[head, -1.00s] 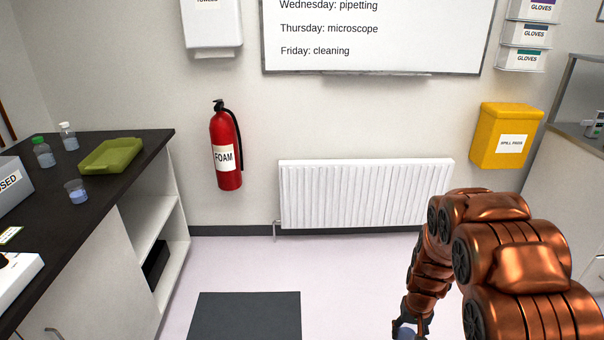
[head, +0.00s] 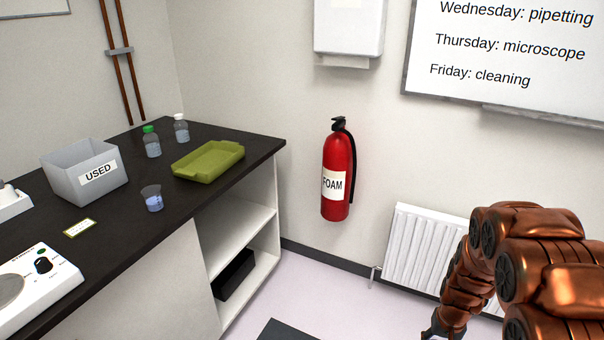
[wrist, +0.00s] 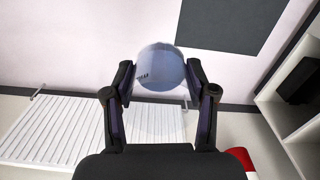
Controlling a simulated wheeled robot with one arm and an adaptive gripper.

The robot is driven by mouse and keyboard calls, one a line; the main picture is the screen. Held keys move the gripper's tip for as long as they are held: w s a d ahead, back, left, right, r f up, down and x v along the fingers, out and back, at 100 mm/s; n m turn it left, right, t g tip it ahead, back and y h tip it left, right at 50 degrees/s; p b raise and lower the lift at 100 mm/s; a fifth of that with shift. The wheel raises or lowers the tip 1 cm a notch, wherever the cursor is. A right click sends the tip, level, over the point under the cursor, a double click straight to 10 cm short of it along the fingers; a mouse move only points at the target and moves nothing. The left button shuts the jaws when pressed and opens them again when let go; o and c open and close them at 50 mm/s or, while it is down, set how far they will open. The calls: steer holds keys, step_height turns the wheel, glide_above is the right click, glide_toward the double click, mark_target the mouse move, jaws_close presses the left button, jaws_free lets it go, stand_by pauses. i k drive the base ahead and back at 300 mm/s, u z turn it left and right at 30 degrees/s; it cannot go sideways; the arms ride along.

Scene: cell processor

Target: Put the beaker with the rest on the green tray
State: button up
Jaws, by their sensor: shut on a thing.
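The green tray (head: 222,151) lies on the dark bench near its right end and looks empty. My gripper (wrist: 160,80) is shut on a round, clear bluish beaker (wrist: 162,62) with small dark print, seen in the wrist view between the two fingers above the floor. In the head view only part of my gripper (head: 434,334) shows at the bottom edge, away from the bench, and the held beaker is out of sight there. Another small beaker (head: 152,199) with blue liquid stands on the bench, in front of the tray to its left.
A green-capped bottle (head: 152,142) and a white-capped bottle (head: 181,128) stand behind the tray. A grey USED bin (head: 65,181), a label card (head: 80,228) and a white device (head: 45,285) are farther left. Open shelves (head: 240,225), an extinguisher (head: 339,172) and a radiator (head: 415,246) stand right.

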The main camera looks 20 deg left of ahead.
mark_target(210, 164)
steer(key=u, duration=0.7)
steer(key=i, duration=0.8)
steer(key=u, duration=0.9)
